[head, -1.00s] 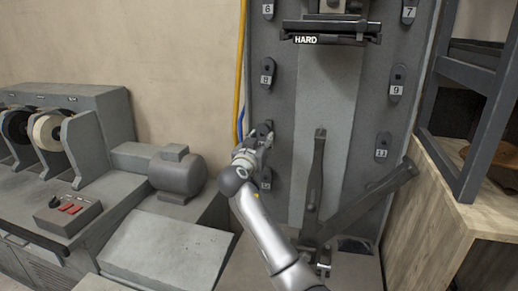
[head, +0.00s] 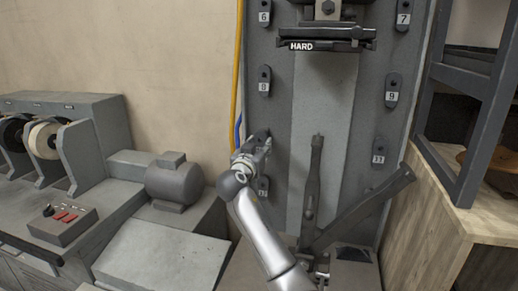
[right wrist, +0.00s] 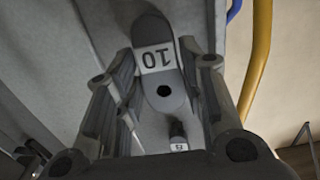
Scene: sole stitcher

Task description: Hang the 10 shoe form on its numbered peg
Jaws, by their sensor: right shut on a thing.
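The dark grey shoe form with the white 10 label (right wrist: 160,62) is between the fingers of my right gripper (right wrist: 162,100) in the right wrist view. A dark hole shows in the form beyond its label. In the head view my right gripper (head: 257,148) is shut on the form, at the left column of the grey board (head: 283,110), below form 8 (head: 264,80) and above another form (head: 263,186). The form's top (head: 261,134) shows just above the fingers. Its peg is hidden, and I cannot tell whether the form is on it. My left gripper is not in view.
Forms 6 (head: 264,14), 7 (head: 403,16), 9 (head: 392,90) and 11 (head: 379,153) hang on the board. A yellow pipe (head: 237,70) runs along its left edge. Dark levers (head: 315,180) stand at its lower middle. A grey machine bench (head: 80,235) is at left.

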